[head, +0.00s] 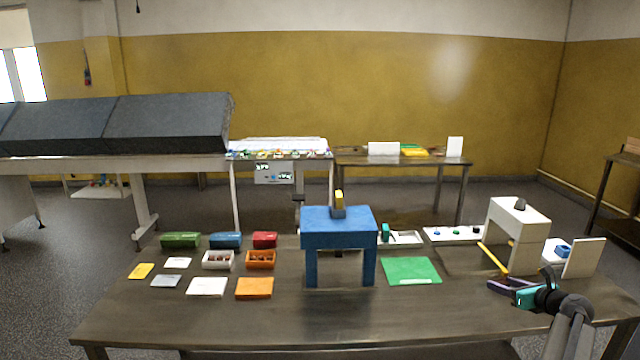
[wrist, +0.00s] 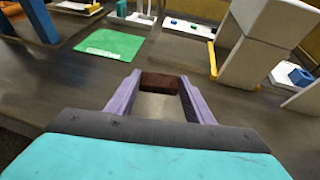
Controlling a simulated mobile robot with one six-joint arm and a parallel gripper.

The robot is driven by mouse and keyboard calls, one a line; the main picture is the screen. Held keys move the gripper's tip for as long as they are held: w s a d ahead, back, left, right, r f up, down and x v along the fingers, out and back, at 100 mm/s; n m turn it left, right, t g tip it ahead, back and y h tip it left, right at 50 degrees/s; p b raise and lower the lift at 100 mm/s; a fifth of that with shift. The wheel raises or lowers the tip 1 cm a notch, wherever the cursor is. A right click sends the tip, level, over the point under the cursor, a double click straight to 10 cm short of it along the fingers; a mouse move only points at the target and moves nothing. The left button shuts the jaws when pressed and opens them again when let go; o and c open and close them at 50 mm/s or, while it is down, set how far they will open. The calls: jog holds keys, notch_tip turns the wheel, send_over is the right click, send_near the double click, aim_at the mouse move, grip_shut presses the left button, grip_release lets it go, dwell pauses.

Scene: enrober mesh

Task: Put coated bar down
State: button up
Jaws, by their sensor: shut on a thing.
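My gripper (head: 514,288) is over the right front part of the table, in front of the white machine. In the wrist view its two purple fingers (wrist: 158,98) are shut on a dark brown coated bar (wrist: 160,81) at their tips. The bar is hard to make out in the head view. I cannot tell whether the bar touches the table. A green mat (head: 411,270) lies on the table to the left of my gripper, and it also shows in the wrist view (wrist: 110,43).
A white arch-shaped machine (head: 515,232) with a yellow bar (head: 492,259) stands behind my gripper. A blue stand (head: 338,226) is left of the mat. Boxes, trays and cards fill the table's left side. The front middle of the table (head: 330,322) is clear.

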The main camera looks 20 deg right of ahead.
jog(key=w+a+n+y, duration=0.2)
jog(key=w+a, duration=0.3)
jog(key=a, duration=0.4)
jog(key=w+a+n+y, duration=0.1)
jog(key=w+a+y, duration=0.1)
jog(key=w+a, duration=0.45)
jog(key=w+a+n+y, duration=0.1)
jog(key=a+n+y, duration=0.1)
jog(key=a, duration=0.9)
jog(key=w+a+f+n+g+y+b, duration=0.1)
jog(key=w+a+n+y, duration=0.1)
jog(key=a, duration=0.9)
jog(key=w+a+f+n+g+y+b, duration=0.1)
jog(key=a+n+y, duration=0.1)
jog(key=a, duration=0.9)
jog(key=shift+w+a+f, duration=0.1)
jog(key=shift+w+a, duration=0.05)
jog(key=shift+w, duration=0.15)
jog(key=s+a+n+g+y, duration=0.3)
jog(key=a, duration=1.4)
jog(key=shift+a+f+n, duration=0.25)
jog(key=shift+n, duration=0.15)
jog(key=shift+a, duration=0.15)
